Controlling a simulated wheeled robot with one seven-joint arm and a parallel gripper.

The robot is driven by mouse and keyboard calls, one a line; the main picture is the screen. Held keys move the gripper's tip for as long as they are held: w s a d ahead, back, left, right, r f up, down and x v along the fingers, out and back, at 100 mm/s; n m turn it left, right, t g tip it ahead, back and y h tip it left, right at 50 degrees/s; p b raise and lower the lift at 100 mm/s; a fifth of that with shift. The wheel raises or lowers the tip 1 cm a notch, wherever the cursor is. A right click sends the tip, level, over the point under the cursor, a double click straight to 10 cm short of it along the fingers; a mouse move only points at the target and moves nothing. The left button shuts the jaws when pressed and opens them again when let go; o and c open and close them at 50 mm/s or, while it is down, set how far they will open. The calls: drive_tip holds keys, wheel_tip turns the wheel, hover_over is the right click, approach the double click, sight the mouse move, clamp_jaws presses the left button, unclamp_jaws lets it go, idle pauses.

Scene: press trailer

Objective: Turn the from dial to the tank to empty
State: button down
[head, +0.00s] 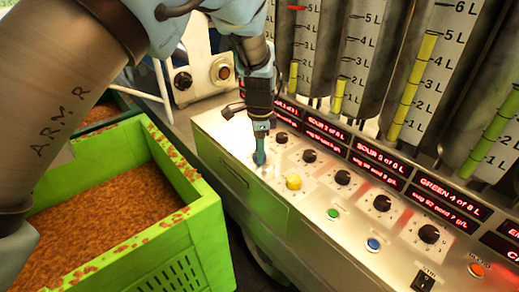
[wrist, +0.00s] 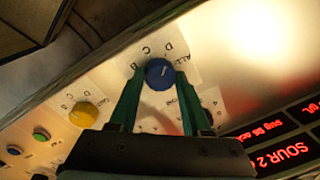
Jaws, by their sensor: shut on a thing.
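A blue dial (wrist: 161,74) sits on a white plate lettered B, C, D and ALL in the wrist view. The light mark on its face points toward the D side. My gripper's teal fingers (wrist: 160,85) stand on either side of the blue dial and are shut on it. In the head view my gripper (head: 260,157) points down at the panel's left end and hides this dial. A yellow dial (head: 293,181) on its own lettered plate is beside it, apart from the fingers; it also shows in the wrist view (wrist: 83,115).
Black knobs (head: 343,177) line the metal panel under red displays (head: 376,157), with green (head: 333,214) and blue (head: 373,244) buttons in front. Gauged tanks (head: 411,85) stand behind. A green crate (head: 196,222) of brown granules stands left.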

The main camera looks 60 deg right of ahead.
drive_tip(key=shift+n, duration=0.3)
drive_tip(key=n+b, duration=0.1)
drive_tip(key=n, duration=0.2)
drive_tip(key=shift+n, duration=0.3)
drive_tip(key=shift+d+n, duration=0.1)
drive_tip(key=shift+n, duration=2.1)
drive_tip(key=shift+y+b, duration=0.3)
drive_tip(key=shift+c, duration=1.8)
unclamp_jaws()
wheel_tip(320, 180, up, 11)
drive_tip(key=b, duration=0.3)
drive_tip(key=shift+s, duration=0.4)
drive_tip(key=shift+w+f, duration=0.1)
